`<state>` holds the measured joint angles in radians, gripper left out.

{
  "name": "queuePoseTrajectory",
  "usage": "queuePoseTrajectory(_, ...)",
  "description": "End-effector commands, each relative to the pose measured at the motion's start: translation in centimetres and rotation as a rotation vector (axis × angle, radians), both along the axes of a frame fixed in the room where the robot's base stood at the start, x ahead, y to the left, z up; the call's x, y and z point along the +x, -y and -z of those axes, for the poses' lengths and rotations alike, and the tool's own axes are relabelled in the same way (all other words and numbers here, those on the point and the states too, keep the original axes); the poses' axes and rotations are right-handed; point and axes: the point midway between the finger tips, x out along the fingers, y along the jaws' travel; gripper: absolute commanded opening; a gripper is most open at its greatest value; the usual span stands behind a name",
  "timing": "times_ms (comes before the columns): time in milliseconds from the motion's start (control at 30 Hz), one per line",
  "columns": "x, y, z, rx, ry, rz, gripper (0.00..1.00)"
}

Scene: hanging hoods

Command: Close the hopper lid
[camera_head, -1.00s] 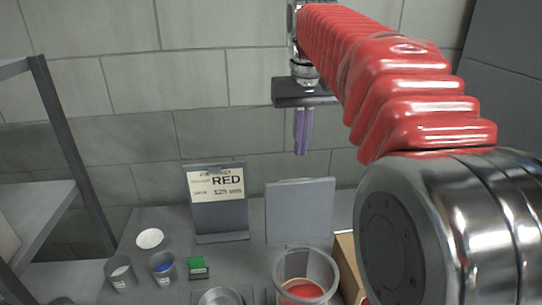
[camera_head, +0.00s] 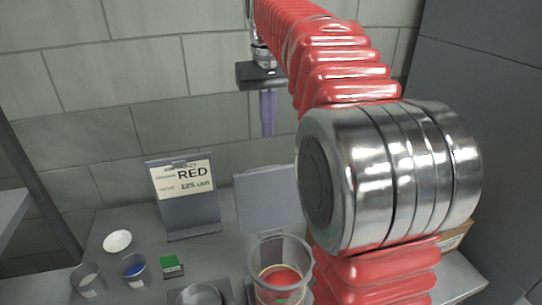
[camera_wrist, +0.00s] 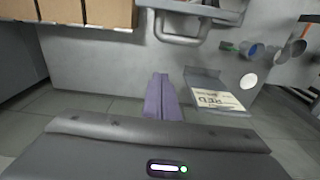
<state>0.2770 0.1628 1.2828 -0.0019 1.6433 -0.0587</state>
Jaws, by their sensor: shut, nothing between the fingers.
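The hopper (camera_head: 280,272) is a clear round tub with red contents, at the bottom of the head view. Its lid looks to be the flat grey panel (camera_head: 266,200) standing raised, leaning back, just behind the tub. My gripper (camera_head: 267,132) has purple fingers pointing down. It appears above the raised panel in the picture, apart from it, in front of the tiled wall. The fingers are together and empty; they also show in the wrist view (camera_wrist: 162,98).
A sign stand reading RED (camera_head: 185,195) stands left of the panel. A white dish (camera_head: 117,242), a cup with blue contents (camera_head: 135,270), a green block (camera_head: 171,265) and a metal bowl (camera_head: 198,295) sit on the grey bench. A cardboard box (camera_head: 455,236) is at right.

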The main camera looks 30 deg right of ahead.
Motion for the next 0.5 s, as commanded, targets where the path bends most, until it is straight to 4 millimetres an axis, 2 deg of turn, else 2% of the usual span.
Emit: queuePoseTrajectory(500,0.3,0.0,7.8,0.0,-0.002,-0.001,0.0)
